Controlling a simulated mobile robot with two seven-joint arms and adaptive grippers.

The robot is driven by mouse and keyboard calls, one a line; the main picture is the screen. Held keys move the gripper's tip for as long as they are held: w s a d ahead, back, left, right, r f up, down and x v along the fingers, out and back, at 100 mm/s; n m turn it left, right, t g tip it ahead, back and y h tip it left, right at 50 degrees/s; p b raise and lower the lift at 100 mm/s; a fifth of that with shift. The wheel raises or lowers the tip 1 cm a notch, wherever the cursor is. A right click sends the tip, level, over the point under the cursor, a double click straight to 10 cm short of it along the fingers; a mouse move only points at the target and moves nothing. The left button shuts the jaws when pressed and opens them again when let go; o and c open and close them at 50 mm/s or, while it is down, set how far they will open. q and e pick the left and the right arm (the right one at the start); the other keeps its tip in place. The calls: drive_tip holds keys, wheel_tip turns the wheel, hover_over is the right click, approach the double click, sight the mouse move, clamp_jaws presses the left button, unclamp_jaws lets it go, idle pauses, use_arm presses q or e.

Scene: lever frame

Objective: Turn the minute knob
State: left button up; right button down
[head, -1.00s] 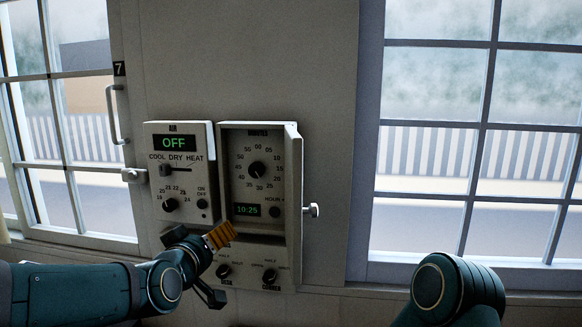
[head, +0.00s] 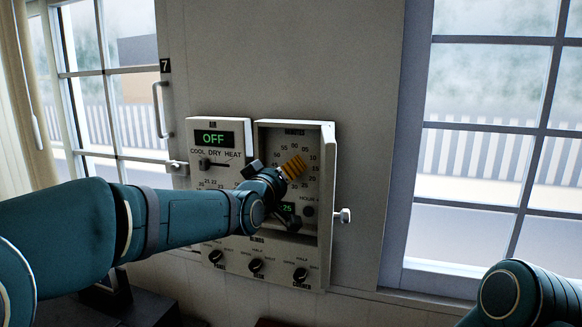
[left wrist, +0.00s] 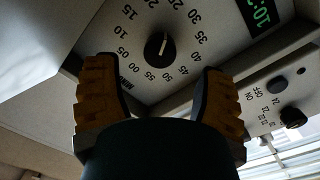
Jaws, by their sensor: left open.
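The minute knob (left wrist: 158,47) is a round black knob with a pale pointer mark, in the middle of a dial of minute numbers. It shows in the left wrist view, upside down; in the head view my left gripper hides it. My left gripper (head: 291,192) is in front of the minutes panel (head: 327,190). In the left wrist view its two orange-padded fingers (left wrist: 160,72) are spread, one to each side below the knob, with nothing between them. I cannot tell whether they touch the panel. My right gripper is out of view.
The green time display (head: 287,208) is partly covered by my gripper. The air panel (head: 210,138) reads OFF and stands left of the minutes panel. Below is a row of blinds knobs (head: 256,265). A side knob (head: 343,216) sticks out at right. Windows flank the panels.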

use_arm(q)
drive_tip(key=shift+p+x, duration=0.5)
drive_tip(key=shift+x, duration=1.95)
drive_tip(key=shift+c, duration=0.2)
drive_tip(key=c, duration=1.2)
